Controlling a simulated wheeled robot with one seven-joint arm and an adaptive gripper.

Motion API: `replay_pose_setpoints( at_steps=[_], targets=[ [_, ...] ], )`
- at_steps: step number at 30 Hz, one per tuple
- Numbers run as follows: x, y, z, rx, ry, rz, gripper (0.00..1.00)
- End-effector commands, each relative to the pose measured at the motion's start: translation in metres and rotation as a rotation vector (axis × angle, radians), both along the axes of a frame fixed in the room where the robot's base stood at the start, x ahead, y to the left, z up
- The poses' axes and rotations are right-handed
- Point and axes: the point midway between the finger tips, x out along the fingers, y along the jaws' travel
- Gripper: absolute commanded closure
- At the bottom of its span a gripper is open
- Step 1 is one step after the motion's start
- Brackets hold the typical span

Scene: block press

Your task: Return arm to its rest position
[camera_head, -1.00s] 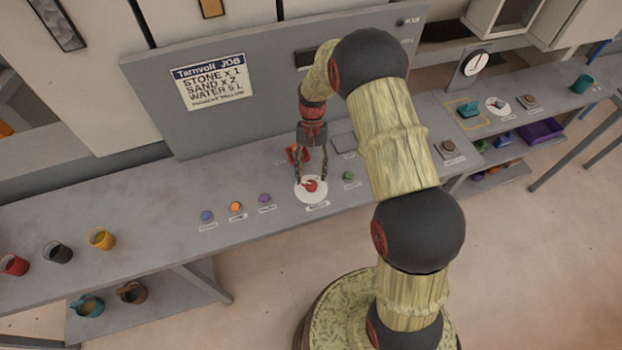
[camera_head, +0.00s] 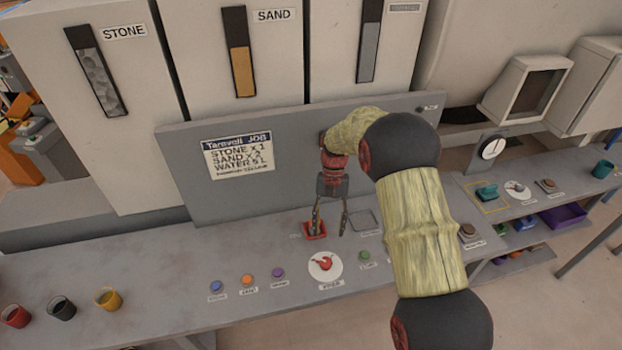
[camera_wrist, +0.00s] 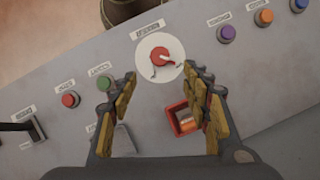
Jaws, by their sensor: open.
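My gripper (camera_head: 329,218) is open and empty, its two fingers pointing down above the bench near the grey panel. A red rotary valve handle on a white disc (camera_head: 325,266) sits on the bench in front of my gripper; the disc also shows beyond the fingertips in the wrist view (camera_wrist: 146,66). My arm rises at the right of the head view and bends over toward the panel.
A red tray (camera_head: 316,236) lies below my gripper, partly behind a finger. Blue (camera_head: 216,286), orange (camera_head: 248,279), purple (camera_head: 278,272) and green (camera_head: 364,256) buttons line the bench. Several cups stand at left, including a yellow one (camera_head: 109,299). A job sign (camera_head: 238,157) hangs on the panel.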

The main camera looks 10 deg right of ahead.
Motion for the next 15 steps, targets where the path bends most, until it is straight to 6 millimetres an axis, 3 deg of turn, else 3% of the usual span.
replay_pose_setpoints(
  at_steps=[7, 11, 15],
  targets=[
    [0.004, -0.002, -0.005, 0.005, -0.027, 0.033, 0.52],
    [-0.021, -0.003, -0.02, 0.007, -0.01, 0.072, 0.52],
    [-0.047, -0.004, -0.001, 0.001, -0.05, 0.118, 0.52]
  ],
)
